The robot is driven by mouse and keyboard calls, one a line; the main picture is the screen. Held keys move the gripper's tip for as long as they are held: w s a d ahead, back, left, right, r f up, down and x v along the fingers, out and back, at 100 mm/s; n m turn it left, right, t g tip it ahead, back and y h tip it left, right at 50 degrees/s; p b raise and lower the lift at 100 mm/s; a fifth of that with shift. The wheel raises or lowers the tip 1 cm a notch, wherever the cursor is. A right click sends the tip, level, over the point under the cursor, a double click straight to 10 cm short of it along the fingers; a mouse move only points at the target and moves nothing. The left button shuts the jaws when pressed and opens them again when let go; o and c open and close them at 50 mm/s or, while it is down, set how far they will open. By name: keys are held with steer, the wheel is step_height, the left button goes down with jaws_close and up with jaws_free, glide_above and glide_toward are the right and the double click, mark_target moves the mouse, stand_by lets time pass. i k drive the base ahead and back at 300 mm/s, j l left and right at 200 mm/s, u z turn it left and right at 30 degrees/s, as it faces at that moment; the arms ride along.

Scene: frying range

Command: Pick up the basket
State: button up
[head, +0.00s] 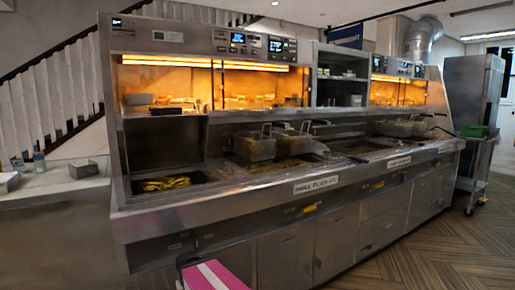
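Several wire fry baskets sit on the steel frying range (330,183). One basket (254,147) hangs at the left end of the fryer section. A second basket (291,137) sits close to its right, with handles rising at the back. More baskets (400,128) stand further right along the range. I cannot tell which one the task means. My gripper is not seen in this view, and no basket is visibly held.
A bin of yellow fries (166,183) is at the range's left end. A pink and white striped thing (214,275) juts up at the bottom edge, in front of the range. A counter (55,178) stands left, a trolley (478,160) right. Wooden floor (440,245) is clear at right.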

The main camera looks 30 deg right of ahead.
mark_target(252, 146)
steer(key=i+l, duration=0.1)
steer(key=l, duration=2.2)
